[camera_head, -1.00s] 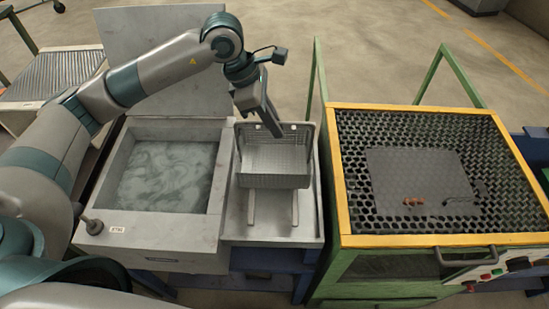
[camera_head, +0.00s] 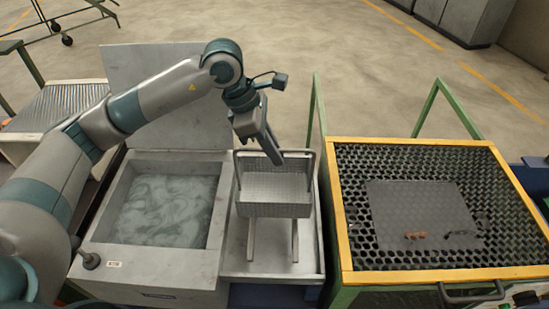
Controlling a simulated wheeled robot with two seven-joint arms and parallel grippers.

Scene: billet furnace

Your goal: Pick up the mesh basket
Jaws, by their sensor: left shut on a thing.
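The mesh basket (camera_head: 274,195) is a grey wire box with an open top, upright above the metal tray (camera_head: 240,262) right of the liquid bath. Two pale bars (camera_head: 295,240) show under and in front of it. My left gripper (camera_head: 277,158) comes down from above and is shut on the basket at its upper back edge. The fingers partly hide that edge. I cannot tell whether the basket is clear of its support. My right gripper is not in view.
A bath of cloudy liquid (camera_head: 165,210) with a raised lid (camera_head: 170,80) lies left of the basket. A yellow-framed mesh-topped table (camera_head: 342,225) stands close on the right, with a grey plate (camera_head: 420,210) on it. A roller conveyor (camera_head: 60,102) is far left.

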